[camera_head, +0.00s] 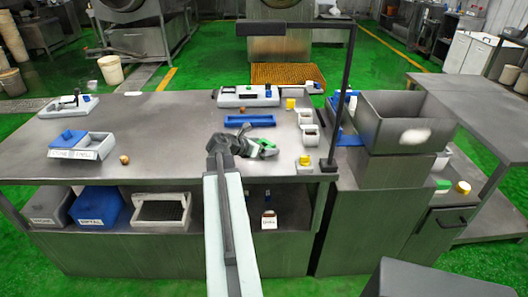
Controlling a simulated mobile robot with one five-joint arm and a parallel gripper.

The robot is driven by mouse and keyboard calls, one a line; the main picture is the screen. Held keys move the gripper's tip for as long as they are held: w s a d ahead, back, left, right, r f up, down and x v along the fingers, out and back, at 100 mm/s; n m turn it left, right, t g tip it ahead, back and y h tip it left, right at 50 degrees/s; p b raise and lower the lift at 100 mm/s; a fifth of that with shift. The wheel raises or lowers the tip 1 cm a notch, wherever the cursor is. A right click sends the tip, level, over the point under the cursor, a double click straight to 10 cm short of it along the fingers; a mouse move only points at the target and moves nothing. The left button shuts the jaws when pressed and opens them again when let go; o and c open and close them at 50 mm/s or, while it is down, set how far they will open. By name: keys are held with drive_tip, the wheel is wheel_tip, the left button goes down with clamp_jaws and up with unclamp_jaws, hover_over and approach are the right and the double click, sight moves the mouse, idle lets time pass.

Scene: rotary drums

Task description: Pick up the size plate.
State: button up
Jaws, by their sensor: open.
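My arm reaches forward over the steel workbench (165,125). My gripper (262,150) is above or at the bench top, with its jaws open. A small green piece (267,145) shows right at the jaws; I cannot tell whether it lies between them or behind them. I cannot tell for sure which thing is the size plate. A small white card or plate with dark marks (269,222) stands on the lower shelf, right of my arm. The bench just under the gripper is hidden.
A blue tray (250,121) lies behind the gripper. A dark post frame (341,85) rises at the bench's right end, beside a steel bin (402,125). A labelled blue and grey box (82,145) and a small brown knob (124,159) are at left. The bench's middle left is clear.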

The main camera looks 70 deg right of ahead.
drive_tip(key=c, duration=1.5)
drive_tip(key=shift+c, duration=0.2)
drive_tip(key=shift+r, duration=0.15)
wheel_tip(320, 180, up, 10)
drive_tip(key=p, duration=1)
